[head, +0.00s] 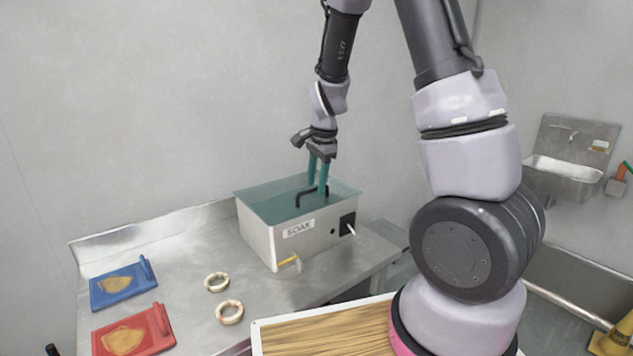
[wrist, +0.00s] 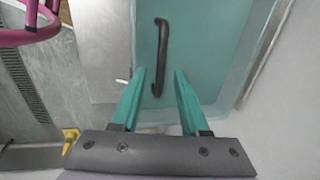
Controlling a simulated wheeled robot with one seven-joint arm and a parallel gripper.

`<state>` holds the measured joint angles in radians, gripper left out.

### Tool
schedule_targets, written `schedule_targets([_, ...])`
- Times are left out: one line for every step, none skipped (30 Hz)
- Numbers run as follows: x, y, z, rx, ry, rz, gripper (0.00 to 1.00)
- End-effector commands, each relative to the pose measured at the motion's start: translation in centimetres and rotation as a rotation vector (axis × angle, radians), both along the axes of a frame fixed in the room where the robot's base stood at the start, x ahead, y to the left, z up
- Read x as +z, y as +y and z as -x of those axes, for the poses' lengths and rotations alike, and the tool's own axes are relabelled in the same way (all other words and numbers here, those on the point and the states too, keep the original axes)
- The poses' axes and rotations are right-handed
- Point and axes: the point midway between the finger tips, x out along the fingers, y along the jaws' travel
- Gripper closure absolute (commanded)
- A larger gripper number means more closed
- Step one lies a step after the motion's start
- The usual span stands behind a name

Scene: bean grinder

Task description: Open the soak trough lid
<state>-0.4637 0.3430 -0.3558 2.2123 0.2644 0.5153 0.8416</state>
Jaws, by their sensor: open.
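The soak trough (head: 300,244) is a grey metal box labelled SOAK on the steel counter. Its lid (head: 268,208) is a translucent teal panel lying closed across the top. A black bar handle (head: 299,198) stands on the lid; in the wrist view the handle (wrist: 160,55) runs lengthwise ahead of my fingers. My gripper (head: 318,184) has teal fingers pointing down over the lid, close to the handle. In the wrist view my gripper (wrist: 158,75) is open, with the handle's near end between the fingertips. Whether a finger touches it I cannot tell.
A blue board (head: 122,287) and a red board (head: 135,335) lie on the counter at left, with two rings (head: 229,312) beside them. A yellow-handled tap (head: 289,260) sticks out of the trough's front. A wall sink (head: 563,175) is at right.

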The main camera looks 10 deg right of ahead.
Motion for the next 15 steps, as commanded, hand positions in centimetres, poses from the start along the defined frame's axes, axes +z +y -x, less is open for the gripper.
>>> schedule_targets([-0.19,0.02,-0.01,0.000,0.001,0.000,0.55])
schedule_targets([-0.24,0.03,-0.03,0.000,0.000,0.000,0.55])
schedule_targets([-0.26,0.04,-0.04,0.001,0.000,0.000,0.55])
schedule_targets([-0.26,0.04,-0.04,0.001,0.000,0.000,0.55])
schedule_targets([-0.26,0.04,-0.04,0.001,0.000,0.000,0.55])
schedule_targets([-0.25,0.04,-0.05,0.001,-0.001,0.000,0.55])
schedule_targets([-0.24,0.04,-0.05,0.001,0.000,0.000,0.55])
schedule_targets([-0.24,0.04,-0.05,0.001,-0.001,0.000,0.55])
schedule_targets([-0.23,0.04,-0.04,0.001,-0.001,0.000,0.59])
schedule_targets([-0.23,0.04,-0.04,0.001,0.000,0.000,0.71])
schedule_targets([-0.23,0.04,-0.04,0.001,-0.001,0.000,0.82])
schedule_targets([-0.22,0.04,-0.04,0.001,-0.001,0.000,0.97])
schedule_targets([-0.22,0.04,-0.04,0.001,-0.001,0.000,1.00])
schedule_targets([-0.22,0.04,-0.04,0.001,-0.001,0.000,1.00])
schedule_targets([-0.22,0.04,-0.04,0.001,-0.001,0.000,1.00])
